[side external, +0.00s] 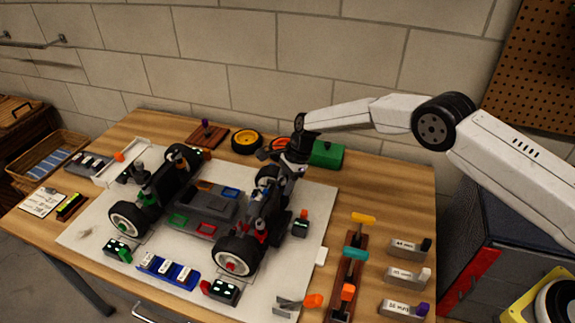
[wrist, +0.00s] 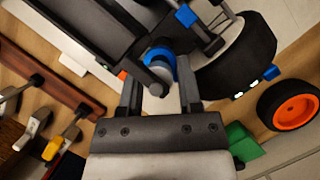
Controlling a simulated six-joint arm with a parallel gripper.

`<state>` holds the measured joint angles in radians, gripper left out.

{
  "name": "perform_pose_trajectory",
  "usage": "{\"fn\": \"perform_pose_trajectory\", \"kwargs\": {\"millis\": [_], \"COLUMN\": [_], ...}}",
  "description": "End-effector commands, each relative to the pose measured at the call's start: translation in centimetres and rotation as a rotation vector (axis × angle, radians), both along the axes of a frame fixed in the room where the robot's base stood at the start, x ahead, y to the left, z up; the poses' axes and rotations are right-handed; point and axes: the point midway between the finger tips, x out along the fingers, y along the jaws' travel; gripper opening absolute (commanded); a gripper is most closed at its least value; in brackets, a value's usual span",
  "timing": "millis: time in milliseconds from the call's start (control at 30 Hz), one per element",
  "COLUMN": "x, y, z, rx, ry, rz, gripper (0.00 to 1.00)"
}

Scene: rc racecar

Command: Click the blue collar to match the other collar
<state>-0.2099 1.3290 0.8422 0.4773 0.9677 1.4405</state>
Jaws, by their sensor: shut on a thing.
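The racecar chassis (side external: 215,208) stands on a white mat, with black wheels at its corners. In the wrist view, the blue collar (wrist: 158,54) is a ring around a grey cylindrical shock part (wrist: 158,82). My gripper (wrist: 160,78) has one finger on each side of this collar and is shut on it. Another blue part (wrist: 185,14) sits farther up in the wrist view; I cannot tell whether it is the other collar. In the side view, my gripper (side external: 291,163) is over the car's far right corner and hides the collar there.
A black tire (wrist: 238,57) is close beside my gripper. A wooden tool rack (side external: 346,280) and several grey labelled holders (side external: 408,276) stand at the right.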

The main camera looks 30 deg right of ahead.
Motion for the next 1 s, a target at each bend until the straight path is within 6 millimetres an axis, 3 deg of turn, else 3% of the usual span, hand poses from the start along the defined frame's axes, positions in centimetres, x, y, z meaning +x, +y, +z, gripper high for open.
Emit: {"fn": "perform_pose_trajectory", "kwargs": {"millis": [600,1000], "x": [0.32,0.29], "y": [0.05,0.02], "z": [-0.05,-0.01], "rx": [-0.001,-0.001], "ry": [-0.001,0.000], "rz": [0.320,0.354], "gripper": [0.00,0.00]}}
